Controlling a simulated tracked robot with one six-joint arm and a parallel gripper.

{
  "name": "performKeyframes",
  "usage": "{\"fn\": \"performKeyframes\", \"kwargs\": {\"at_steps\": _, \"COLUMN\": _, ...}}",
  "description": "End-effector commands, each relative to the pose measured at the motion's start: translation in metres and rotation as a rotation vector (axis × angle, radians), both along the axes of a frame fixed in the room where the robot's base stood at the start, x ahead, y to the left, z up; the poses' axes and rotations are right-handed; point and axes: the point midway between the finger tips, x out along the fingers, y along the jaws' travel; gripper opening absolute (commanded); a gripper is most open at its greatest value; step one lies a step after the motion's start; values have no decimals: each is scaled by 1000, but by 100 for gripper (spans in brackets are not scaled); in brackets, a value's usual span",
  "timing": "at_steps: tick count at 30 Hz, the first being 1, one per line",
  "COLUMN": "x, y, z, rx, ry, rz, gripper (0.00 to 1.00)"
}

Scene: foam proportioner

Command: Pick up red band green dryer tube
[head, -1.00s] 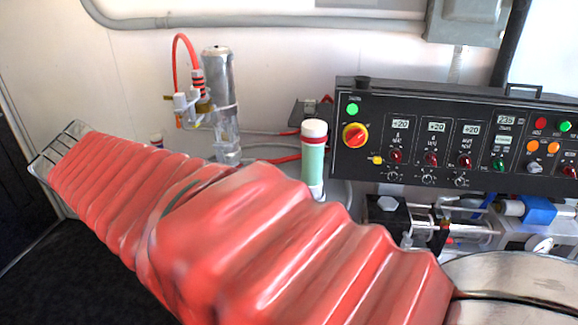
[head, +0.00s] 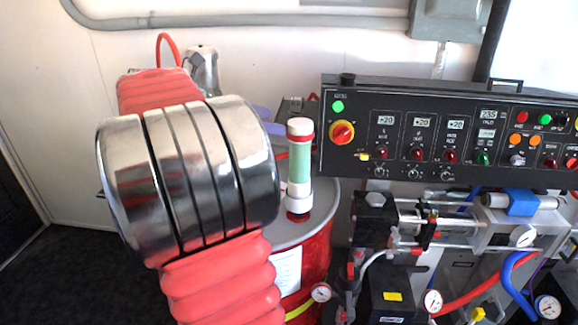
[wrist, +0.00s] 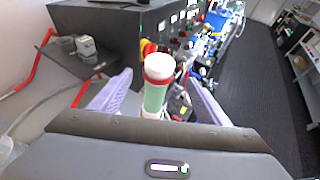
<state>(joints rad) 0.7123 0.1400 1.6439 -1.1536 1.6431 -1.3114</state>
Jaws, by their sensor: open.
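The dryer tube (head: 299,165) stands upright on the red drum in the head view. It has a green body, a white cap, a red band just under the cap and a white base. In the wrist view the tube (wrist: 155,88) sits between the two purple fingers of my gripper (wrist: 150,95), which are spread apart on either side of it. The tube's lower part is hidden there by the gripper's grey body. In the head view my arm's metal joint and red sleeve hide most of the gripper; a bit of purple finger shows just left of the tube.
The red drum (head: 318,262) has a grey lid. A black control panel (head: 450,140) stands close behind and right of the tube. Pump parts with hoses and gauges (head: 432,300) are at the lower right. A metal cylinder (head: 203,70) with a red hose is behind my arm.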

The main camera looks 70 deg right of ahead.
Motion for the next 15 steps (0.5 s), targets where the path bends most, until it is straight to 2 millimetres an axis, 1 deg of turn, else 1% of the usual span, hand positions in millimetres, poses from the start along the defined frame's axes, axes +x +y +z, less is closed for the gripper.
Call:
{"fn": "performKeyframes", "kwargs": {"at_steps": 8, "x": 0, "y": 0, "z": -1, "rx": 1, "ry": -2, "rz": 2, "gripper": 70}}
{"fn": "performKeyframes", "kwargs": {"at_steps": 11, "x": -5, "y": -3, "z": -3, "rx": 1, "ry": -2, "rz": 2, "gripper": 70}}
{"fn": "performKeyframes", "kwargs": {"at_steps": 15, "x": -17, "y": -14, "z": -10, "rx": 0, "ry": -2, "rz": 1, "gripper": 70}}
